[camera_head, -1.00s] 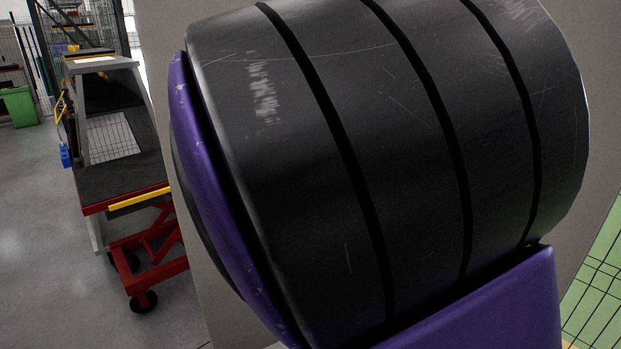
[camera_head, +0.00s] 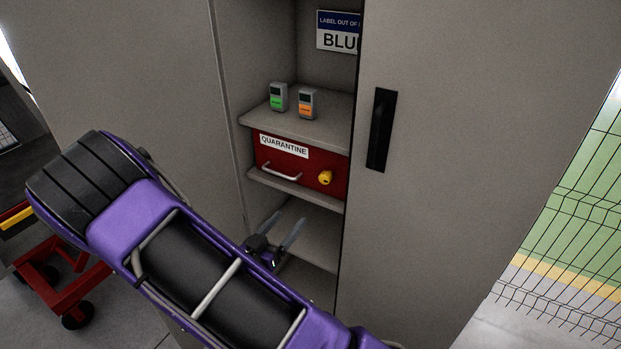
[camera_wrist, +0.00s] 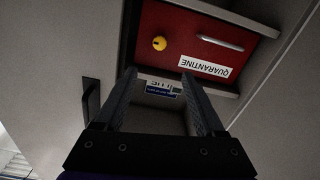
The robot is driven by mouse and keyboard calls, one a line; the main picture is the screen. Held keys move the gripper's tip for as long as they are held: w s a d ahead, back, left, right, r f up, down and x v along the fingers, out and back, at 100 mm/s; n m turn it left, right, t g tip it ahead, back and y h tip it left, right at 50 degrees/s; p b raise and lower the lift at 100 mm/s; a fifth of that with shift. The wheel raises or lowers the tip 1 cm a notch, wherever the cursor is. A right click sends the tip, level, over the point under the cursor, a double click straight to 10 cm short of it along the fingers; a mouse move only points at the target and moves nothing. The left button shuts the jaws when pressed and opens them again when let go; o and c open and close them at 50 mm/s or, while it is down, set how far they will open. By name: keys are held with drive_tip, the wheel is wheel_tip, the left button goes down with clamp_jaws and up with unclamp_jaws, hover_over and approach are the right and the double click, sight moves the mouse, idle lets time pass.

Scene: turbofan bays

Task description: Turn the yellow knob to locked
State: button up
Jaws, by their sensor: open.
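The yellow knob (camera_head: 325,177) sits on the right part of the front of a red drawer (camera_head: 311,173) labelled QUARANTINE, inside a grey cabinet. In the wrist view, the knob (camera_wrist: 159,43) shows upside down on the red front, beyond and above the fingertips. My gripper (camera_head: 287,230) is in front of the cabinet opening, below and left of the knob and apart from it. In the wrist view my gripper (camera_wrist: 160,84) has its two fingers spread with nothing between them. The knob's locked or unlocked marking is too small to read.
A silver handle (camera_head: 282,172) is left of the knob. Two small devices, green (camera_head: 278,97) and orange (camera_head: 308,103), stand on the shelf above. A cabinet door with a black handle (camera_head: 381,130) is at right. A red cart (camera_head: 62,285) stands at left.

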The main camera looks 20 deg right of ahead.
sight(323, 179)
drive_tip(key=x, duration=1.7)
drive_tip(key=shift+w+d, duration=0.1)
drive_tip(key=shift+d, duration=0.05)
clamp_jaws()
